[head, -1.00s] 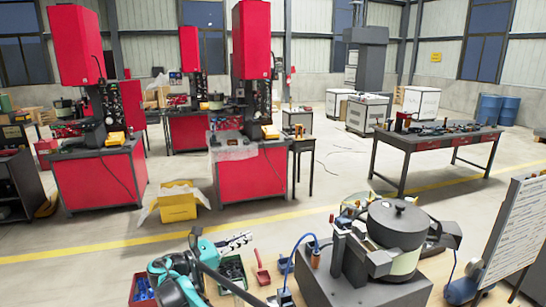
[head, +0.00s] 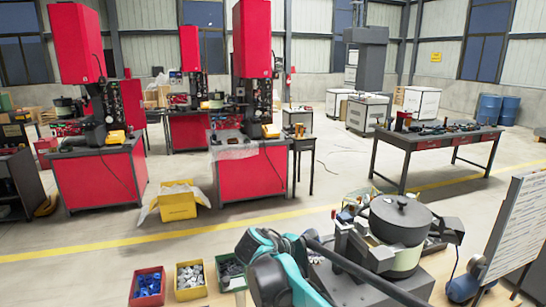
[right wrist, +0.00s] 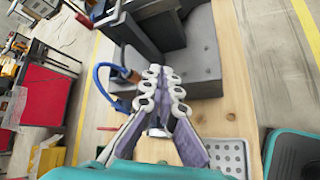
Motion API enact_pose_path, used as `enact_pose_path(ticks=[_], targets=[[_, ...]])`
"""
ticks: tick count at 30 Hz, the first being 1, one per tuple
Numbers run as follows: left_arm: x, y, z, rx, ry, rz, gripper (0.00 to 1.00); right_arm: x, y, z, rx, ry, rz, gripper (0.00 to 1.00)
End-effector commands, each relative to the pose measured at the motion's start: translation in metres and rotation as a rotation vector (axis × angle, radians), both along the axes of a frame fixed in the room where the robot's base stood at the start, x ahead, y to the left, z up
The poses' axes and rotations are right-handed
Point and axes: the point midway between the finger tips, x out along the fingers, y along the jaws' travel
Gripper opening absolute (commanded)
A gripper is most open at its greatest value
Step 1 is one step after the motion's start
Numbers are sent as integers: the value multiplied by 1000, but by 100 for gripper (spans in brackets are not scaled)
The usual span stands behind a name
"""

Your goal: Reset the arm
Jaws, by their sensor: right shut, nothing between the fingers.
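My right arm (head: 275,265) shows as teal and dark links at the bottom middle of the head view. Its fingers cannot be made out there. In the right wrist view my right gripper (right wrist: 163,75) is shut and empty, its pale ringed fingertips together. It hangs over the wooden tabletop (right wrist: 232,75), near the grey feeder base (right wrist: 200,55); whether it touches anything cannot be told. In the head view the dark bowl feeder (head: 400,220) stands to the right of the arm. My left gripper is not in view.
A red bin (head: 147,288) with blue parts, a yellow bin (head: 191,279) and a green bin (head: 231,272) stand left of the arm. A blue cable (right wrist: 103,85) and a perforated plate (right wrist: 228,155) lie near the gripper. A signboard (head: 515,235) stands at right.

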Motion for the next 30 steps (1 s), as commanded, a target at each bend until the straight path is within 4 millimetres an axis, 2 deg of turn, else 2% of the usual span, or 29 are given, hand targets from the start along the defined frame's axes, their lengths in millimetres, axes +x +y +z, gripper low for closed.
enact_pose_path(ticks=[1,6,11,12,16,21,25,30], targets=[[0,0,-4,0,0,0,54,-22,-20,-7,97,-28,-50,0],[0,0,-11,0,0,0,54,-95,-58,-37,461,-148,-251,0],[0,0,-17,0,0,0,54,-165,-73,-73,801,-272,-481,0],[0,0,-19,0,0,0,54,-181,-74,-82,886,-305,-543,0],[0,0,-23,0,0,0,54,-226,-72,-112,1133,-403,-739,0],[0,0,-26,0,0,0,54,-258,-65,-139,1352,-492,-924,0],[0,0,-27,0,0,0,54,-267,-62,-147,1425,-520,-987,0],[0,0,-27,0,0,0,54,-268,-61,-148,1438,-525,-998,0]])
